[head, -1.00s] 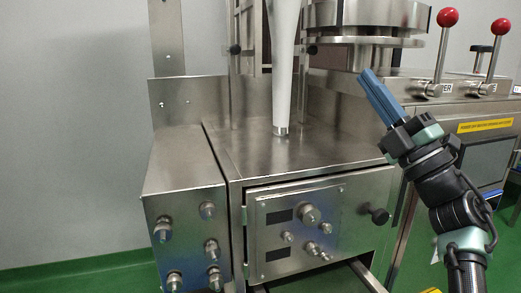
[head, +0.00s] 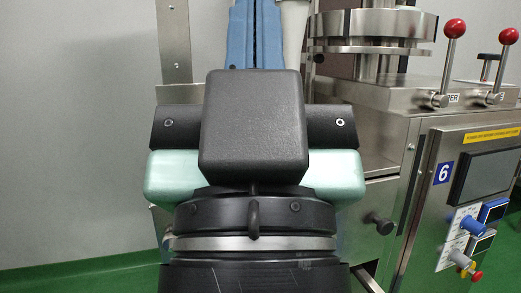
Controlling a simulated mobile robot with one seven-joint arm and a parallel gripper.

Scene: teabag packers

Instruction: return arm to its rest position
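My arm fills the middle of the head view, close to the camera and upright, with its black and pale green wrist parts in front of the machine. My gripper (head: 255,30) shows at the top as two blue fingers side by side with only a thin dark line between them. They look shut, with nothing seen between them. The fingertips run up to the top edge of the picture.
A steel machine with two red-knobbed levers (head: 453,28) stands at the right. Below them are a number 6 label (head: 443,173) and blue switches (head: 493,211). A black knob (head: 381,223) sticks out just right of my arm. The grey wall (head: 70,120) at left is clear.

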